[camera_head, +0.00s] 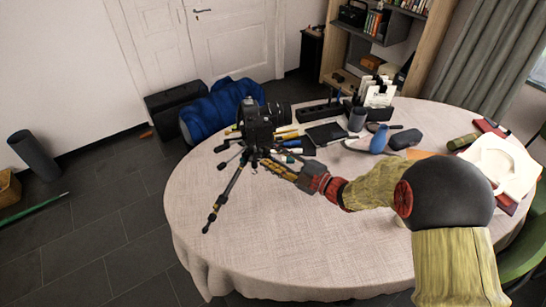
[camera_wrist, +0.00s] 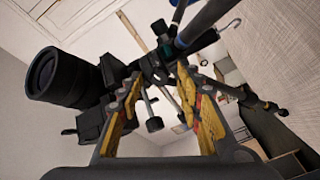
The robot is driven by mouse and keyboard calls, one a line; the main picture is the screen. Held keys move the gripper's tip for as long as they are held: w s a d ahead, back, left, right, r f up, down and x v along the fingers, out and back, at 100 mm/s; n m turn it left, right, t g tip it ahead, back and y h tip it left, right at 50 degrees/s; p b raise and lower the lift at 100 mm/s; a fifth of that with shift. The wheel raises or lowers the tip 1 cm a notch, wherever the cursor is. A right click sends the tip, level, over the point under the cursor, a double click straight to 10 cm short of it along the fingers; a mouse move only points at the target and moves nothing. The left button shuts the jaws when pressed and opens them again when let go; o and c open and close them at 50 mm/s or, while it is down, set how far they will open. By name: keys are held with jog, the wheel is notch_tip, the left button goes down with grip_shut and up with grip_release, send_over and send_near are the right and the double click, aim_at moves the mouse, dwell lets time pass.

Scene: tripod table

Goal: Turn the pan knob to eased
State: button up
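A black camera with a long lens (camera_head: 258,122) sits on a small black tripod (camera_head: 227,190) on the round table. Short handles and knobs stick out below the camera; I cannot tell for sure which is the pan knob. My gripper (camera_head: 277,169) is at the tripod head from the right, below the camera. In the wrist view my gripper (camera_wrist: 165,98) is open, with yellow-padded fingers wide apart. A small black knob on a stem (camera_wrist: 154,124) shows between the fingers, with no clear contact. The camera lens (camera_wrist: 62,76) is at the left and tripod legs (camera_wrist: 205,22) are above.
The round table (camera_head: 240,240) has clear cloth at the front and left. Pens (camera_head: 289,143), a dark tablet (camera_head: 325,134), a grey cup (camera_head: 357,119) and a blue-pink shoe-like item (camera_head: 378,140) lie behind my gripper. A white tray (camera_head: 500,165) is at the right.

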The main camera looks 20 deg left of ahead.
jog(key=v, duration=1.2)
